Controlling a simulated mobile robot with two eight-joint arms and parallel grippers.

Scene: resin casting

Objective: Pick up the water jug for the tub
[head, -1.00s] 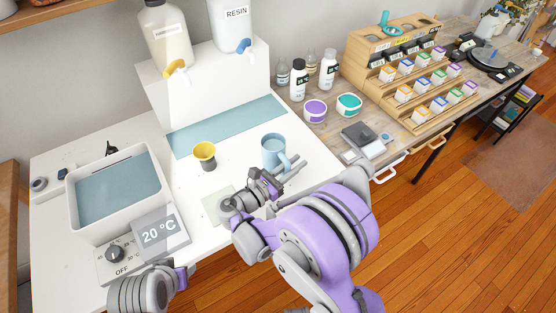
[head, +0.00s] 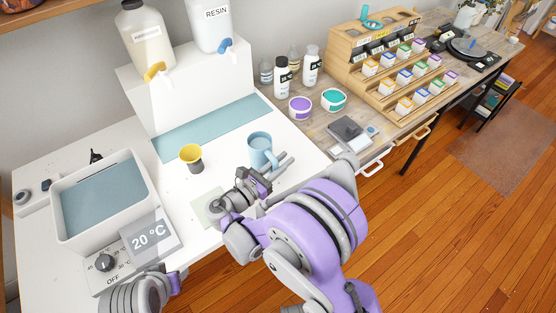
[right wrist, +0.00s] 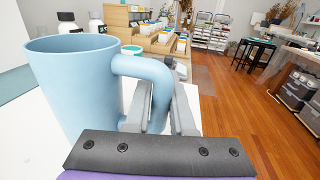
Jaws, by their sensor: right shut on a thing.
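The light blue water jug (head: 259,147) stands upright on the white table, its handle toward the right. My right gripper (head: 278,166) is at the handle. In the right wrist view the jug (right wrist: 75,85) fills the left side, and the fingers (right wrist: 160,105) are shut on its handle from either side.
A yellow cup on a dark base (head: 191,157) stands left of the jug. A pale square mat (head: 207,207) lies in front. Two dispensers stand on a white block (head: 190,92) behind.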

